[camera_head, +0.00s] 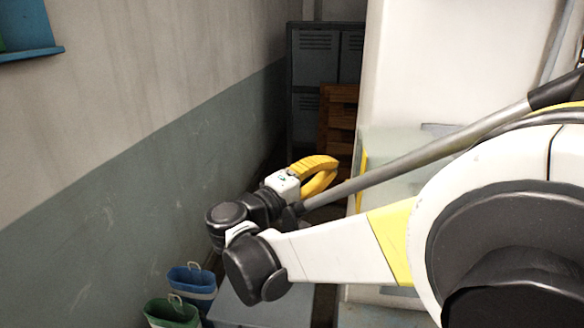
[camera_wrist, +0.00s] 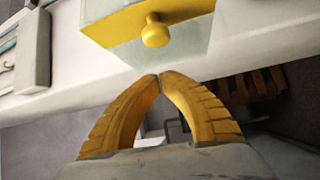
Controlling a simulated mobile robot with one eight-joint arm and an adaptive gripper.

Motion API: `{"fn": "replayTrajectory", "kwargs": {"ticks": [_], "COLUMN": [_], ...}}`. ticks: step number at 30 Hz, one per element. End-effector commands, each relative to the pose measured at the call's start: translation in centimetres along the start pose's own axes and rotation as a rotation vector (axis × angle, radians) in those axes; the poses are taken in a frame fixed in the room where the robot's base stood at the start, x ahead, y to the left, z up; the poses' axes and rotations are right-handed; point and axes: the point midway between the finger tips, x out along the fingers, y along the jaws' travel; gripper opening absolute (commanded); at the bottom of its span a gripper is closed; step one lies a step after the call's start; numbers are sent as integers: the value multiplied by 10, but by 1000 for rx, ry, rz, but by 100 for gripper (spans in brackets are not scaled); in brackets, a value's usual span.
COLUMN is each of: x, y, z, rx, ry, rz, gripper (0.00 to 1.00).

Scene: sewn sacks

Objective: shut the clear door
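The clear door is a pale greenish see-through panel with a yellow edge strip and a round yellow knob (camera_wrist: 155,32). In the wrist view the panel (camera_wrist: 185,45) is at the top, with the knob just beyond my fingertips. In the head view the yellow edge of the clear door (camera_head: 362,178) shows behind my arm, which hides much of the panel. My gripper (camera_wrist: 159,76) has two curved yellow fingers, with tips together and nothing seen between them. In the head view my gripper (camera_head: 333,166) is left of the yellow edge, apparently apart from it.
A blue sack (camera_head: 192,284) and a green sack (camera_head: 172,312) stand at the lower left by the wall. Grey lockers (camera_head: 316,68) and a wooden stack (camera_head: 340,115) are at the back. A white machine body (camera_head: 440,60) rises at right. The grey-green wall (camera_head: 130,190) bounds the left.

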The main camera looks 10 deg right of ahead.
Motion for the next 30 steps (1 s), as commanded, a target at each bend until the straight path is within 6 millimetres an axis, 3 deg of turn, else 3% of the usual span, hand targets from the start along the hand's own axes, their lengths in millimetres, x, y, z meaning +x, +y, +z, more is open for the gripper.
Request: {"fn": "replayTrajectory", "kwargs": {"ticks": [3, 6, 12, 30], "x": [25, 9, -2, -5], "y": [0, 0, 0, 2], "z": [1, 14, 28, 37], "rx": [-1, 0, 0, 2], "ry": [-3, 3, 2, 24], "rz": [0, -1, -1, -3], "gripper": [0, 0, 0, 0]}}
